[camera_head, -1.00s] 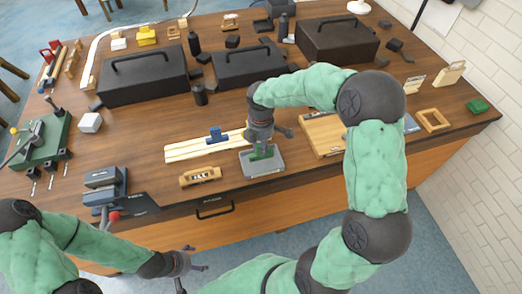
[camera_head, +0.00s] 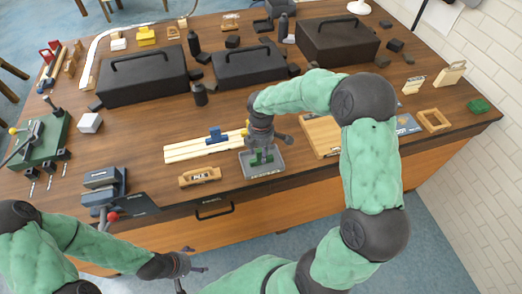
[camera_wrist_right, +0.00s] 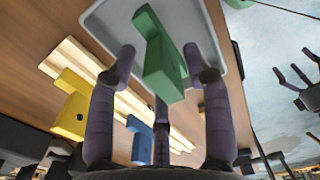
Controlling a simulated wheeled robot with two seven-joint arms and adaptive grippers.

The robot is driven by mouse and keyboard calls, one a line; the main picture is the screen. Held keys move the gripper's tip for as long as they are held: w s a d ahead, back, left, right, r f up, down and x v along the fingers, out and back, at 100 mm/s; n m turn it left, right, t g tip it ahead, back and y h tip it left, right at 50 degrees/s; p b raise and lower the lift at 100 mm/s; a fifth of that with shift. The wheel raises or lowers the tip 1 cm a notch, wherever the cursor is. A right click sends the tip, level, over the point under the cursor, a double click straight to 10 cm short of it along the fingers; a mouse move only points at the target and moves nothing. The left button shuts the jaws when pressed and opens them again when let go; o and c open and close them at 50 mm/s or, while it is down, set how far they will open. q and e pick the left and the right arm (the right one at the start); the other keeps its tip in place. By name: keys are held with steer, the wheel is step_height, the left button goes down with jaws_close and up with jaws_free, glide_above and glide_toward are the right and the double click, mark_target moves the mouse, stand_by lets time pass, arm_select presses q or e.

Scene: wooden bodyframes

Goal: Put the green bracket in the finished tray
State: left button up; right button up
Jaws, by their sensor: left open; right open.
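The green bracket (camera_head: 262,158) is at the shallow grey tray (camera_head: 263,172) by the table's front edge. The right wrist view shows the bracket (camera_wrist_right: 163,62) in front of the tray's floor (camera_wrist_right: 112,22); whether it rests on the floor is hard to tell. My right gripper (camera_head: 264,149) is just above the tray. Its open fingers (camera_wrist_right: 165,78) stand around the bracket, with gaps visible. My left gripper (camera_head: 192,269) is open and empty, in front of the table and far from the bracket.
Pale wooden strips (camera_head: 190,150) with a blue clamp (camera_head: 215,136) lie left of the tray. A wooden level (camera_head: 200,177) lies near the front edge. A wooden board (camera_head: 322,135) lies to the right. Black toolboxes (camera_head: 143,75) stand behind.

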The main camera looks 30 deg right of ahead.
arm_select(q)
step_height(320, 180, up, 2)
steer(key=shift+r+p, duration=0.1)
steer(key=shift+p, duration=0.95)
arm_select(e)
step_height(320, 180, up, 12)
steer(key=shift+r, duration=0.15)
arm_select(q)
steer(key=shift+s, duration=0.1)
